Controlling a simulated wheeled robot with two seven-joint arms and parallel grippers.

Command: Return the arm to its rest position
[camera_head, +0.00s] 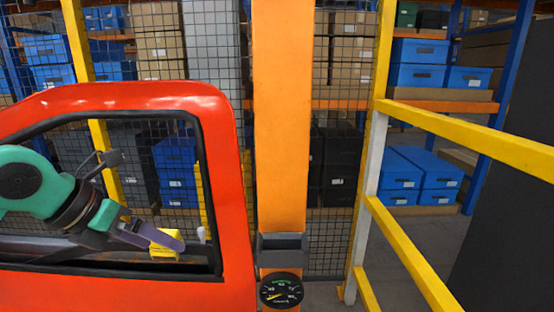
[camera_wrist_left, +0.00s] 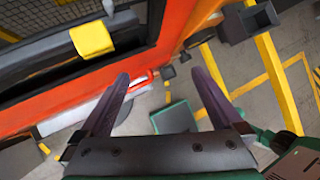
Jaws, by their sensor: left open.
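My left gripper (camera_head: 155,230) shows in the head view over the window opening of a red door (camera_head: 236,225), its teal arm coming in from the left. Its two purple fingers are spread with nothing between them. In the left wrist view the gripper (camera_wrist_left: 161,76) is open, with the red door (camera_wrist_left: 180,30) beyond the fingers. A small yellow block (camera_head: 163,246) is by the lower window edge, partly hidden by a finger; the yellow block also shows in the left wrist view (camera_wrist_left: 92,38), apart from the fingers. My right gripper is not in view.
An orange post (camera_head: 281,120) with a round gauge (camera_head: 281,290) stands right of the door. A yellow railing (camera_head: 470,140) runs along the right. Behind a wire mesh, shelves hold blue bins (camera_head: 420,70) and boxes. Grey floor (camera_head: 425,240) shows beyond the railing.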

